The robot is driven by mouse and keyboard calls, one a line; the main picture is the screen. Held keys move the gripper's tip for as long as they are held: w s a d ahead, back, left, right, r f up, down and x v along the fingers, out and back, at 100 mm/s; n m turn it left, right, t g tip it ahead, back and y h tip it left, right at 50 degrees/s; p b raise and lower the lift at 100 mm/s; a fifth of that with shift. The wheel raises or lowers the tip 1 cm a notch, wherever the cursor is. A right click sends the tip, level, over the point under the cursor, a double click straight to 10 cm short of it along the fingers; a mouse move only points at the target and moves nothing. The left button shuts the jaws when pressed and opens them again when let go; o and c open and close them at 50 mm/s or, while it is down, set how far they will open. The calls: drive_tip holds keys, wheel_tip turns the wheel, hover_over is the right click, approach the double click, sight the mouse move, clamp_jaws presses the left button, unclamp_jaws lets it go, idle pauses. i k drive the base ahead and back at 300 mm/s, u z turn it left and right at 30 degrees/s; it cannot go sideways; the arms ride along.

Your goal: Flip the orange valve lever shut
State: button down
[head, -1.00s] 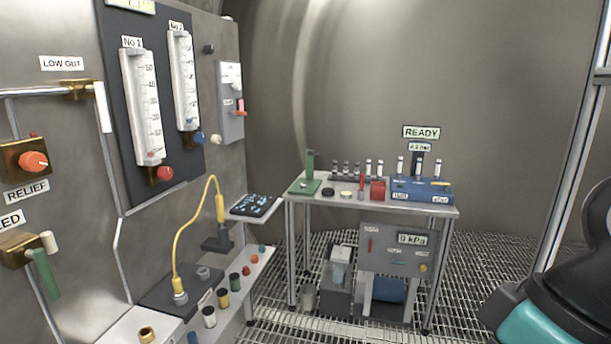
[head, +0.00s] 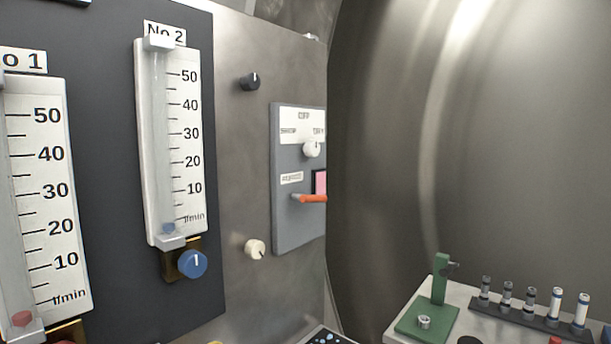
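An orange lever (head: 311,198) sticks out to the right, roughly level, from the lower part of a grey panel (head: 290,226) on the steel wall. A small pink patch (head: 320,181) shows just above the lever. The panel also carries a white knob (head: 311,149) under a white label plate (head: 302,124). The panel is seen at a slant, so the small lettering is hard to read. My gripper is not in view.
Left of the panel are a black knob (head: 249,81), a cream knob (head: 255,249) and flowmeter No 2 (head: 170,140) with its blue knob (head: 193,264). At lower right, a table (head: 408,318) bears a green stand (head: 438,283) and several vials. No obstacle shows directly before the panel.

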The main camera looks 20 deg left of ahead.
sight(304, 199)
drive_tip(key=u, duration=0.3)
drive_tip(key=i, duration=1.15)
drive_tip(key=u, duration=0.3)
